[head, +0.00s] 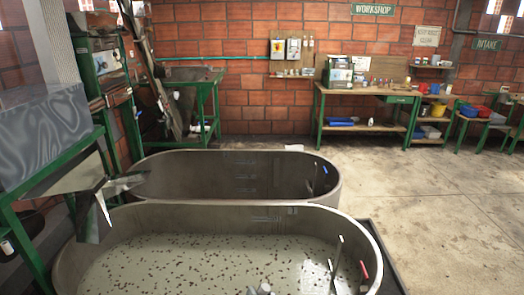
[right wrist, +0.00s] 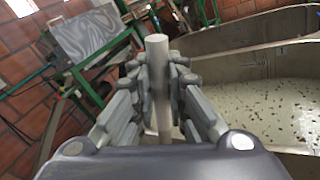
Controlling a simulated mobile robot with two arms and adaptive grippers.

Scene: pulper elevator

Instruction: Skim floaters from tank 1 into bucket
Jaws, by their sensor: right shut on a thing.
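The near tank (head: 70,262), a beige oval tub, holds pale cloudy water with many dark floaters (head: 190,262) scattered over its surface. It also shows at the right of the right wrist view (right wrist: 262,60). My right gripper (right wrist: 160,78) is shut on a grey round handle (right wrist: 157,50) that stands upright between its fingers. The far end of the handle's tool is hidden. A small grey piece shows at the bottom edge of the head view; I cannot tell what it is. My left gripper is not in view. I cannot pick out the task's bucket for certain.
A second oval tank (head: 335,170) with a dark inside stands directly behind. A green frame with a metal chute (head: 85,178) stands at the left. A workbench (head: 370,90) lines the back wall. The concrete floor (head: 440,215) at the right is clear.

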